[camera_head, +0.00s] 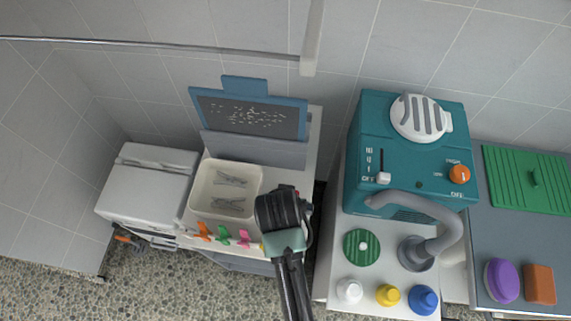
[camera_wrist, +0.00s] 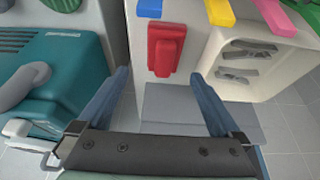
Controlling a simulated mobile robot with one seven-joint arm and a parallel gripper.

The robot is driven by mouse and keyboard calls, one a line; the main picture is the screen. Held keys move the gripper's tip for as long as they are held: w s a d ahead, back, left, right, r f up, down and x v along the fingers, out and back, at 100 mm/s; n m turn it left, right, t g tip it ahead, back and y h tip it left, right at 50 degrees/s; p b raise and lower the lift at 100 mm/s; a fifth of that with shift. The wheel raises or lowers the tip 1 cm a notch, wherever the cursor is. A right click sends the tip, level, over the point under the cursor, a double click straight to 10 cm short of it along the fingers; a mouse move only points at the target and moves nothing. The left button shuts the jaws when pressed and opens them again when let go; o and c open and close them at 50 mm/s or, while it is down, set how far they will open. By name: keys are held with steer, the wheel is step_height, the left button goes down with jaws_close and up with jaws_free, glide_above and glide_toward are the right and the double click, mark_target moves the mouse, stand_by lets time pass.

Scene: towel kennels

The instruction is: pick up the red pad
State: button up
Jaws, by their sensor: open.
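The red pad (camera_wrist: 166,50) is a blocky red piece with a raised part, lying on a white surface in the wrist view. In the head view only a small red bit beside my gripper (camera_head: 283,212) may belong to it; the arm hides the rest. In the wrist view my gripper (camera_wrist: 160,76) is open, its two blue-grey fingers apart and empty. The pad lies just beyond the fingertips, between their lines. I cannot tell the height gap.
A cream bin (camera_head: 226,188) holding grey clips is beside the pad, with coloured clips (camera_head: 223,235) on its front edge. A teal machine (camera_head: 410,150) with a grey hose stands to the right. A blue-framed board (camera_head: 249,113) stands behind.

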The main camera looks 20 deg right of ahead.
steer(key=shift+w+a+x, duration=0.1)
steer(key=shift+w+x, duration=0.05)
steer(key=shift+x, duration=1.5)
steer(key=shift+w+a+x, duration=0.15)
steer(key=shift+x, duration=1.55)
steer(key=shift+r, duration=0.1)
steer(key=shift+s, duration=0.1)
